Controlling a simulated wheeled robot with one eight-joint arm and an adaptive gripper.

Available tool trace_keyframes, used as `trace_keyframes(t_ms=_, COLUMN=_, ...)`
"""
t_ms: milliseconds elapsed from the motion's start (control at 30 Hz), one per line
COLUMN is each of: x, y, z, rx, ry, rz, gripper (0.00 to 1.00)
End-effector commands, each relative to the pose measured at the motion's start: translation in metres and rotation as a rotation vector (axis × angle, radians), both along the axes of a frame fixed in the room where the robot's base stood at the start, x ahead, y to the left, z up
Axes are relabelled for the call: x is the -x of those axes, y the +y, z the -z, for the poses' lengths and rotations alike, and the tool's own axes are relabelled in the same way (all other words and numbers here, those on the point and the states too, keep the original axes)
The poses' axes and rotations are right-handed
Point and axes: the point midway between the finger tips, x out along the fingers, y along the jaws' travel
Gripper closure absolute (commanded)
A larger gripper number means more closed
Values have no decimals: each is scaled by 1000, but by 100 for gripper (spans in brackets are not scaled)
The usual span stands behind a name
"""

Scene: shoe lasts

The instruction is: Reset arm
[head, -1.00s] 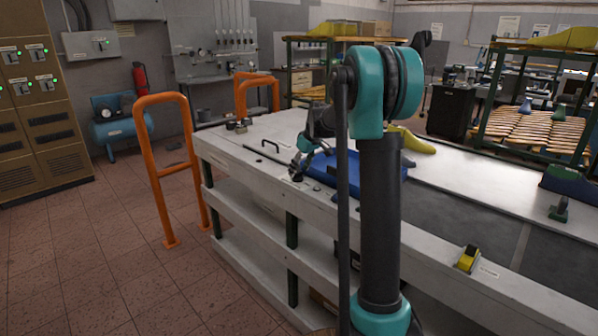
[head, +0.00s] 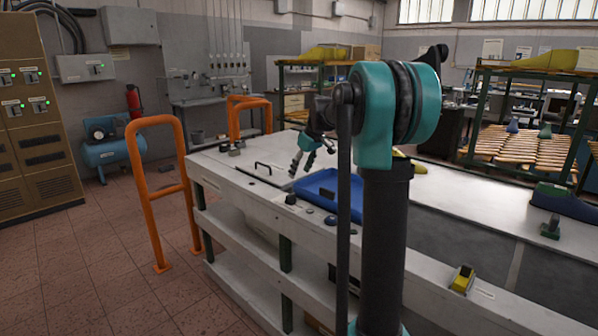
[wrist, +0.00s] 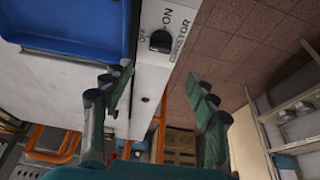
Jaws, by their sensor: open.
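My gripper (head: 304,160) is raised above the near-left part of the white workbench (head: 240,195) in the head view. Its fingers are apart and empty. In the wrist view my gripper (wrist: 165,100) shows two dark green fingers spread wide with nothing between them. A blue tray (head: 318,184) lies on the bench below and right of the gripper. A yellow shoe last (head: 418,168) is partly hidden behind my arm.
A black conveyor switch (wrist: 160,41) sits on the bench edge. A yellow-and-black device (head: 462,278) is on the bench's front side. An orange rail (head: 134,200) stands left of the bench. Wooden racks (head: 515,148) stand at the back right.

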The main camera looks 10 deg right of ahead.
Motion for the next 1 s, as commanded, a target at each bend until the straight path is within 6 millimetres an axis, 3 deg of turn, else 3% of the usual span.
trace_keyframes(t_ms=133, x=15, y=1, z=8, rx=2, ry=5, rz=25, gripper=41)
trace_keyframes(t_ms=233, x=45, y=4, z=25, rx=4, ry=14, rz=80, gripper=41)
trace_keyframes(t_ms=367, x=107, y=5, z=61, rx=10, ry=28, rz=191, gripper=41)
trace_keyframes(t_ms=700, x=287, y=3, z=171, rx=12, ry=34, rz=492, gripper=41)
trace_keyframes(t_ms=833, x=339, y=-1, z=204, rx=8, ry=29, rz=578, gripper=41)
trace_keyframes(t_ms=1000, x=374, y=-4, z=226, rx=4, ry=23, rz=636, gripper=41)
